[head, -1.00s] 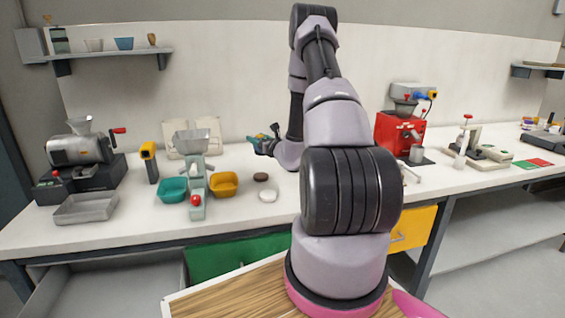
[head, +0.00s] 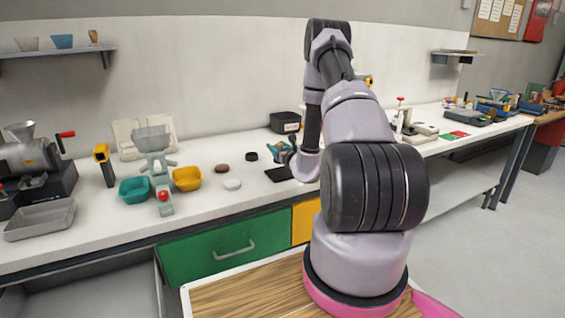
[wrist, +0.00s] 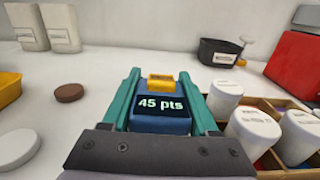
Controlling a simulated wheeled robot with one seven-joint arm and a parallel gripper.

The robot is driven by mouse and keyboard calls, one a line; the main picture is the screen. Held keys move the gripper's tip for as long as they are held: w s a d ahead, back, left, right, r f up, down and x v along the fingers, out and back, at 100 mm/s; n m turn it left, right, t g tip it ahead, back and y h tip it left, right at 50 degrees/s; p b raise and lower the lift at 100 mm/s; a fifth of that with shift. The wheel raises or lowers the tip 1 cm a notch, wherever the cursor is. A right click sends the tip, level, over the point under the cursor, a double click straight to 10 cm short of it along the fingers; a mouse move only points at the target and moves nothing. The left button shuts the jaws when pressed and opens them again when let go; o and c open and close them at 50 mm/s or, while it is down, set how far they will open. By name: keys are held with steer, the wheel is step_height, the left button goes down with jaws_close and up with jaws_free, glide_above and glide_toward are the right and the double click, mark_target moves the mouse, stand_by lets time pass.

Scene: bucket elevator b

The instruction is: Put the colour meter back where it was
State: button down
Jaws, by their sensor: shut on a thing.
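The colour meter, as I take it, is a blue device (wrist: 163,112) with a yellow top and a dark display reading "45 pts". My gripper (wrist: 165,92) has teal fingers on both sides of it and is shut on it. In the head view my gripper (head: 281,150) is over the bench, left of my arm, and is small there. Whether the meter touches the bench is hard to tell. A flat black pad (head: 279,174) lies on the bench just below the gripper in the head view.
White-lidded jars (wrist: 253,128) stand in a wooden tray close to the gripper's right. A black bin (wrist: 221,53) and a red machine (wrist: 297,68) are behind. A brown disc (wrist: 69,93) and white disc (wrist: 17,148) lie left. Teal (head: 134,190) and yellow (head: 187,179) bowls stand further left.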

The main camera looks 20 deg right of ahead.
steer(key=shift+f, duration=2.4)
steer(key=shift+f, duration=0.1)
steer(key=shift+c, duration=0.8)
jaws_free()
steer(key=shift+a+f, duration=0.1)
